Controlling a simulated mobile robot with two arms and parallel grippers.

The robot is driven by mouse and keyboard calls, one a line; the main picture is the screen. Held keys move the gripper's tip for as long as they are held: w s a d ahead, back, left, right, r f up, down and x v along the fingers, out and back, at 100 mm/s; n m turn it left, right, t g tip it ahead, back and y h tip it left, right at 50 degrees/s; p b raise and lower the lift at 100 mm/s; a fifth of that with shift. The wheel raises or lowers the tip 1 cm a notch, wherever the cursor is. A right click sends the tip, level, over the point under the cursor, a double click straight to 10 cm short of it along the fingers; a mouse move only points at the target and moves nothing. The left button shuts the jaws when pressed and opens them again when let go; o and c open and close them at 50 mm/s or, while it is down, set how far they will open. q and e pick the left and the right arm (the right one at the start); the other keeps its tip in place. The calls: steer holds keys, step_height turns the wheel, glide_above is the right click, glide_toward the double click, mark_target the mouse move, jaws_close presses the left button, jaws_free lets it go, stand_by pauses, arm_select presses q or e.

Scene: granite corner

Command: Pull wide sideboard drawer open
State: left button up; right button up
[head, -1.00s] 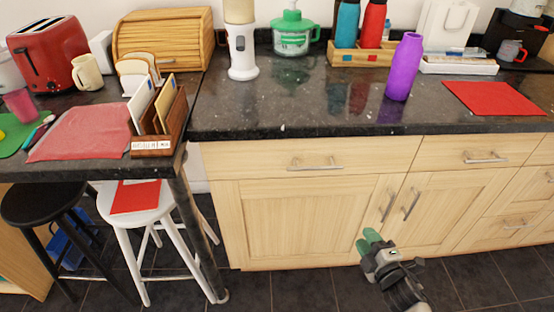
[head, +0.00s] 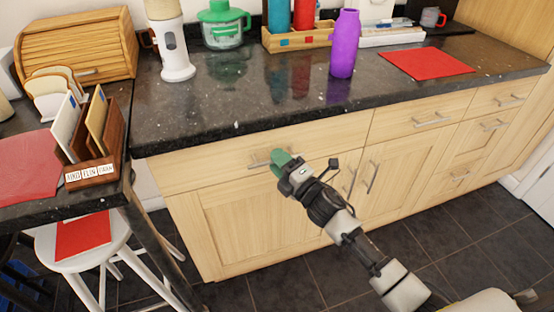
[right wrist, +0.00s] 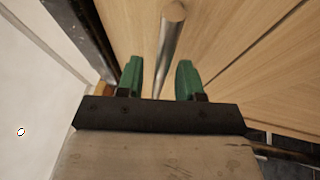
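The wide sideboard drawer (head: 215,168) is shut, its light wood front flush under the dark granite top. Its metal bar handle (head: 257,164) shows only in part in the head view, the rest hidden by my right gripper (head: 281,159). In the right wrist view my right gripper (right wrist: 160,78) has its two green fingers apart. The handle bar (right wrist: 170,40) runs into the gap between them, with space on both sides. My left gripper is not in view.
The sideboard top (head: 290,95) carries a purple bottle (head: 344,45) and a red mat (head: 426,63). A smaller drawer (head: 425,118) is to the right, cabinet doors below. A white stool (head: 85,250) stands at the left. The dark tiled floor in front is clear.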

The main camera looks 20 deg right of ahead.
steer(key=shift+w+a, duration=0.15)
steer(key=shift+w, duration=0.15)
jaws_close()
steer(key=shift+s, duration=0.15)
